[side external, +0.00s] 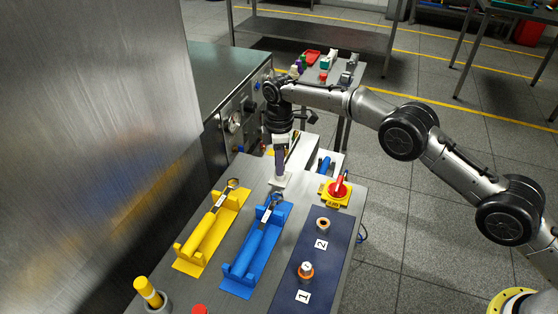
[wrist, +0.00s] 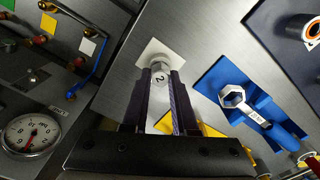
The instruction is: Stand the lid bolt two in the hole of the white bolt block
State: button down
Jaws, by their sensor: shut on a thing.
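The lid bolt two (wrist: 158,76), a pale metal head marked "2", is between my fingertips in the wrist view. My gripper (wrist: 161,84) is shut on it; the gripper (side external: 279,168) points down in the side view. The white bolt block (wrist: 173,53) lies under the fingertips on the grey bench, and also shows in the side view (side external: 281,181). The bolt is at or just over the block. The hole and the bolt's lower end are hidden, so I cannot tell how deep it sits.
A blue holder (side external: 242,272) and a yellow holder (side external: 188,265) carry spanners nearby. A navy mat (side external: 322,264) has a capped copper piece by label 1 and a copper ring by label 2. A red knob on a yellow base (side external: 338,190) stands right. A gauge panel (wrist: 45,100) is close.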

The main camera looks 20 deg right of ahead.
jog(key=shift+f, duration=0.25)
jog(key=c, duration=0.6)
grip_release()
notch_tip(320, 180, up, 8)
jog(key=shift+f, duration=0.25)
